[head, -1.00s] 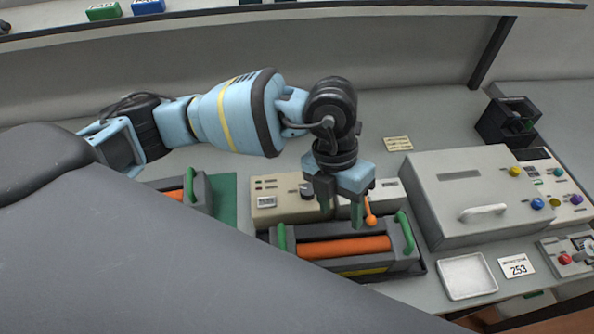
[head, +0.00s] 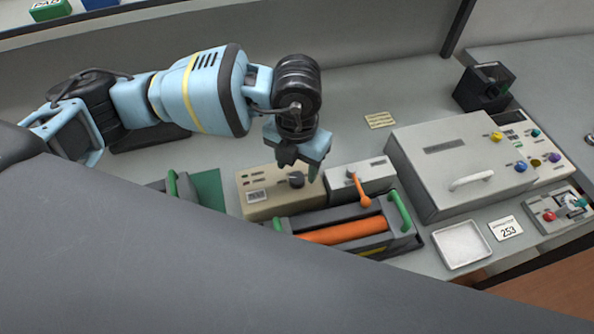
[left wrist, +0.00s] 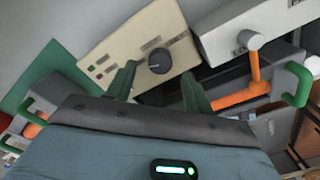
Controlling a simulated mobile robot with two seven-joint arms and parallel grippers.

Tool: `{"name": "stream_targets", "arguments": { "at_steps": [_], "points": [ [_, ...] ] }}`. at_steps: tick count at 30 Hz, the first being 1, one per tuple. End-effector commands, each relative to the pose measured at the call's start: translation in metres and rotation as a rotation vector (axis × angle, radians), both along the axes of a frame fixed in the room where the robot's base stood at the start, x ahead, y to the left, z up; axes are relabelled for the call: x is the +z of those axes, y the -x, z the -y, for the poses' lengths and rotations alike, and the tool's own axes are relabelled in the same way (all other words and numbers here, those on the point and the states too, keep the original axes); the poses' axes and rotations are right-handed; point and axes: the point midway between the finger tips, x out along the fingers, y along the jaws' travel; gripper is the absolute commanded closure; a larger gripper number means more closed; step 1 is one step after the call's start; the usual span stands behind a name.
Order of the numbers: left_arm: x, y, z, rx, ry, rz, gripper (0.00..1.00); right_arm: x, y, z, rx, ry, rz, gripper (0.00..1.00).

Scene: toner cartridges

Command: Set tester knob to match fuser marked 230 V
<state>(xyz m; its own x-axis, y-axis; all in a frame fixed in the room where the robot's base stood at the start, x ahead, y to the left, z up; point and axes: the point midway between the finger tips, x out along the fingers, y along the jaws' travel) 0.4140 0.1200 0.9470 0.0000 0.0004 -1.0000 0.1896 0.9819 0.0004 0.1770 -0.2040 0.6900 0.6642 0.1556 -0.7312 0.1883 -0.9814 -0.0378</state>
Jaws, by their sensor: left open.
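The beige tester box (head: 262,205) stands behind the fuser and has a dark round knob (head: 296,180) and a small display. My left gripper (head: 299,171) is open and empty just above the knob. In the left wrist view, the knob (left wrist: 160,61) lies between the two green fingertips (left wrist: 159,68), with no clear contact. I cannot read the knob's setting. A fuser with an orange roller (head: 345,231) and green handles sits in a dark cradle. No voltage marking is legible on it. My right gripper is not in view.
A grey-white box (head: 341,182) with an orange lever (head: 360,190) adjoins the tester on the right. Farther right are a large grey box (head: 430,187), a white tray (head: 462,252) and a card reading 253 (head: 506,229). A green mat (head: 208,191) lies left.

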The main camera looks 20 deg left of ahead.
Motion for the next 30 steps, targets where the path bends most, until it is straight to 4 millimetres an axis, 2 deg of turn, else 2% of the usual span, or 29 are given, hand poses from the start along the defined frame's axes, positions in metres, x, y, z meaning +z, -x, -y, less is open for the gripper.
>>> {"name": "stream_targets", "arguments": {
  "at_steps": [3, 7, 18, 28, 30],
  "points": [
    [-0.017, 0.001, 0.000, 0.000, -0.002, -0.003, 0.48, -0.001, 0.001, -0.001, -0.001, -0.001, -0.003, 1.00],
    [-0.028, 0.000, 0.000, 0.000, -0.001, -0.001, 0.48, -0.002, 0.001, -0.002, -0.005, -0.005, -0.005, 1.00],
    [-0.033, 0.000, 0.000, -0.001, 0.000, 0.001, 0.48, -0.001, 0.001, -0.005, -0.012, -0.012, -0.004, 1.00],
    [-0.033, 0.000, 0.000, -0.001, 0.000, 0.001, 0.91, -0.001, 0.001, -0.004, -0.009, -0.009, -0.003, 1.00],
    [-0.033, 0.000, 0.000, -0.001, 0.000, 0.001, 0.92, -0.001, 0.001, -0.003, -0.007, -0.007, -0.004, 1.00]
  ]
}}
